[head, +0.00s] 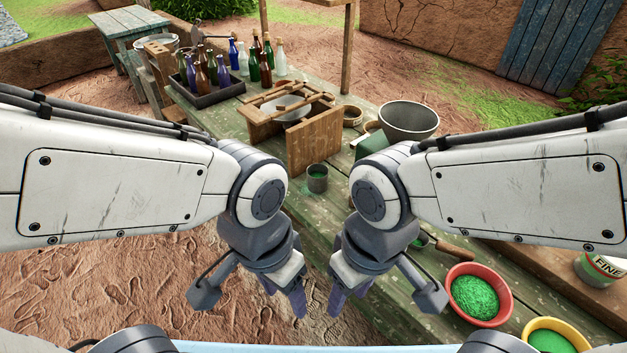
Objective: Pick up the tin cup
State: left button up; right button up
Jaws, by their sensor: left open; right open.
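A small grey-green tin cup (317,178) stands upright on the green wooden table (298,208), just in front of a wooden frame. Its inside looks green. My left gripper (287,303) is open and points down, nearer to me than the cup and a little left of it. My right gripper (348,301) is open and points down, nearer to me and a little right of the cup. Both grippers are empty and apart from the cup. The cup shows in the gap between my two arms.
Behind the cup is a wooden frame (314,145). A grey metal bowl (408,118) stands right of it. A tray of bottles (213,97) is at the far left. A red bowl of green grains (505,300) and a yellow bowl (574,327) sit at the right front.

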aim_at(316, 174)
jog(key=u, duration=0.95)
jog(key=k, duration=1.25)
jog(key=u, duration=1.3)
jog(key=i, duration=1.7)
jog(key=z, duration=1.25)
jog(key=i, duration=0.7)
jog(key=z, duration=0.9)
jog(key=i, duration=0.55)
jog(key=z, duration=0.05)
